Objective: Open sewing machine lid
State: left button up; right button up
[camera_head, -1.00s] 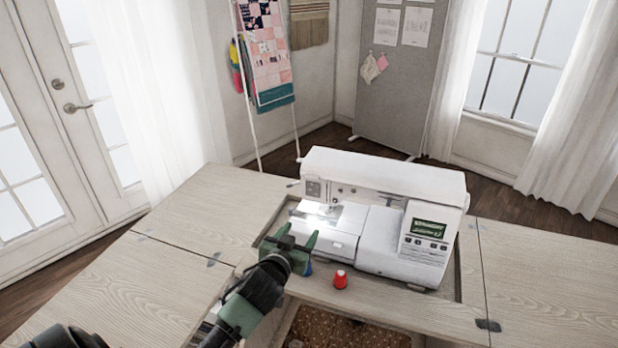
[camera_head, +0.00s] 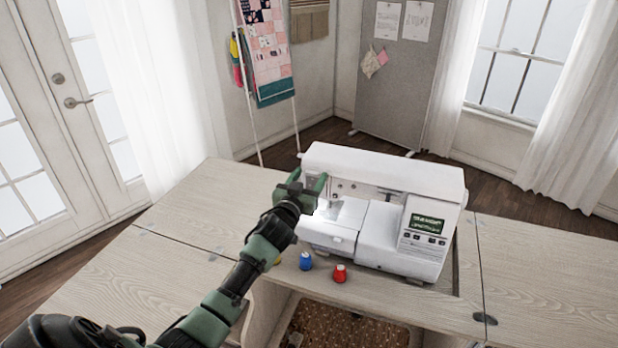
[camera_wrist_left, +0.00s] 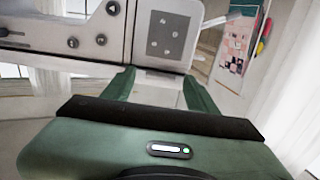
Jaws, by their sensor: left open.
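The white sewing machine (camera_head: 385,215) sits in the recess of the wooden cabinet, with its small green screen lit at the right. Its lid (camera_head: 385,172) appears as the long top part and looks closed. My left gripper (camera_head: 309,184) is open at the machine's left end, near the upper left of its body. In the left wrist view the two green fingers (camera_wrist_left: 158,88) spread apart, with the machine's white end panel (camera_wrist_left: 165,35) just beyond them. I cannot tell whether a finger touches it. My right gripper is not in view.
A blue spool (camera_head: 306,261) and a red spool (camera_head: 340,274) stand on the cabinet's front ledge, with a yellow one partly hidden by my arm. The wooden tabletop (camera_head: 545,280) is clear at the right. A quilt rack stands behind.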

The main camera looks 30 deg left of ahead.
pick_arm(q)
jog(key=shift+f, duration=0.1)
grip_shut()
dwell(1.2)
